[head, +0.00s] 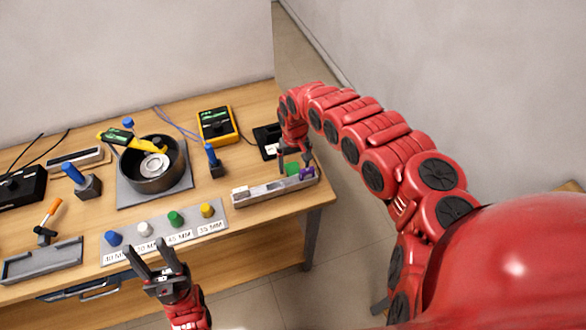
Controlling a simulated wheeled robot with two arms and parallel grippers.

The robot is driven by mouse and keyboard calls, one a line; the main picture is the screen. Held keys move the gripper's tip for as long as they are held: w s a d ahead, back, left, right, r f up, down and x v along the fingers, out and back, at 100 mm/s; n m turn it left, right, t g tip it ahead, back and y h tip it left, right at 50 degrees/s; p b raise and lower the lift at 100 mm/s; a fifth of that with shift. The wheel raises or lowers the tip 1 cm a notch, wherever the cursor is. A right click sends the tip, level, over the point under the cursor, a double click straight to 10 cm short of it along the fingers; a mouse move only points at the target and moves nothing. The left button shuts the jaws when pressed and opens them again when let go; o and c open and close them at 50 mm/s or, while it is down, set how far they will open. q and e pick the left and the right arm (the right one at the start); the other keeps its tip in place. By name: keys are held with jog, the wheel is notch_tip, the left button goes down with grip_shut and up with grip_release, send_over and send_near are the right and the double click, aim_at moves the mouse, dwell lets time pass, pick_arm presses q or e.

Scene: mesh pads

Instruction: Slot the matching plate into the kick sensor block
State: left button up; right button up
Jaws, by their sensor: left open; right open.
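My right gripper (294,158) points down, open, over the right end of a long grey holder (268,190) near the table's right corner. A green piece (291,169) and a purple piece (306,172) show at that end, just under or between its fingers; I cannot tell whether they touch. A pale piece (242,190) stands at the holder's left end. I cannot tell for certain which thing is the kick sensor block or which piece is the matching plate. My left gripper (149,248) is open and empty, in front of the labelled strip.
The labelled strip (190,228) carries blue, white, green and yellow knobs. Behind it are a round drum (156,182), a blue-handled tool (213,160), a yellow meter (215,124) and a black block (264,133). A grey tray (42,262) lies at the left front. Bare wood (215,190) shows left of the holder.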

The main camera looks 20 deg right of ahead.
aim_at(293, 171)
notch_tip(293, 171, down, 3)
jog(key=shift+s+a+r, duration=0.15)
jog(key=shift+r, duration=0.05)
jog(key=shift+f, duration=0.15)
grip_shut()
dwell(0.3)
